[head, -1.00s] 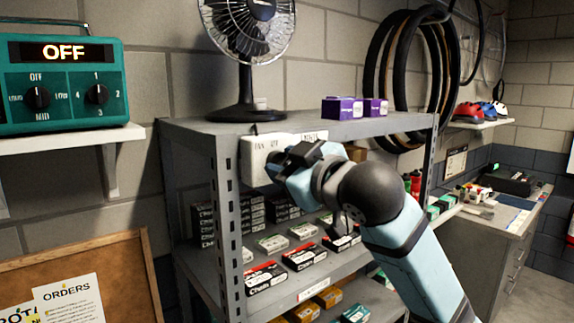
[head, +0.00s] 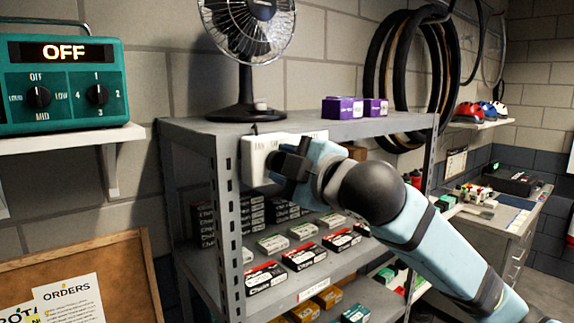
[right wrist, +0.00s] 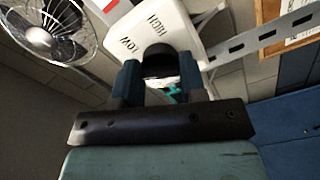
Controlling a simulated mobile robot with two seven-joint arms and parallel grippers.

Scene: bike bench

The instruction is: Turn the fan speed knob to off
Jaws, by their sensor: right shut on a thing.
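The white fan control box (head: 258,158) is fixed to the front of the shelf's top board, below the fan (head: 248,35). In the right wrist view the box (right wrist: 158,22) shows the words LOW and HIGH. The dark fan speed knob (right wrist: 158,60) sits between the fingers of my right gripper (right wrist: 160,78). In the head view my right gripper (head: 280,160) is against the box front and hides the knob and part of the lettering. The knob's pointer cannot be made out. My left gripper is not in view.
The grey metal shelf (head: 228,215) has a perforated upright just left of the box. Purple boxes (head: 342,107) stand on its top, and several small cartons (head: 302,256) lie below. A green radio (head: 65,85) showing OFF stands on a wall shelf at left.

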